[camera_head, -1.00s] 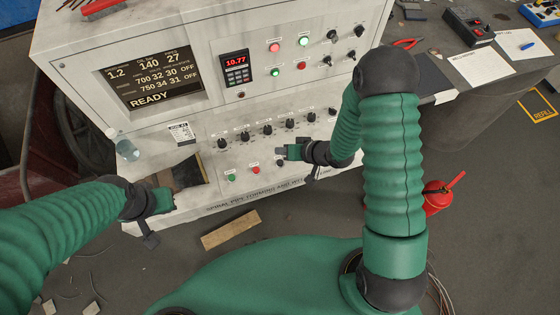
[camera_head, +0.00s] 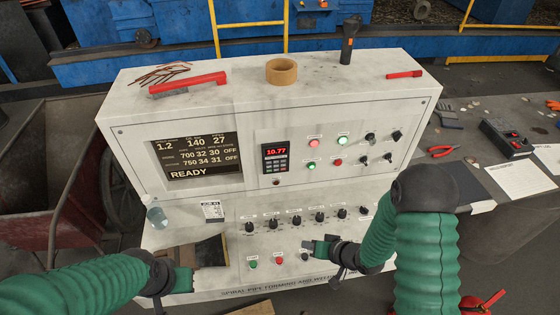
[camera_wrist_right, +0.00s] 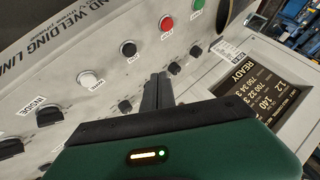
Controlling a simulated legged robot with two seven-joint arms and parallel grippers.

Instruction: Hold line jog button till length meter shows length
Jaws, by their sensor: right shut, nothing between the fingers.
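Below the knob row are a green button (camera_head: 253,263), a red button (camera_head: 279,260) and a black button (camera_head: 305,257). The black button also shows in the right wrist view (camera_wrist_right: 128,48), its label too blurred to read surely. My right gripper (camera_head: 314,246) is shut and empty, just above and right of the black button; its fingers (camera_wrist_right: 158,82) look apart from it in the wrist view. My left gripper (camera_head: 184,281) is at the console's lower left; its jaws are unclear.
The display (camera_head: 195,158) reads READY. A tape roll (camera_head: 281,71), a red-handled brush (camera_head: 188,84) and a dark torch (camera_head: 349,40) are on the console top. A glass (camera_head: 157,216) stands on the left ledge. A grey table (camera_head: 460,165) with tools and papers is at right.

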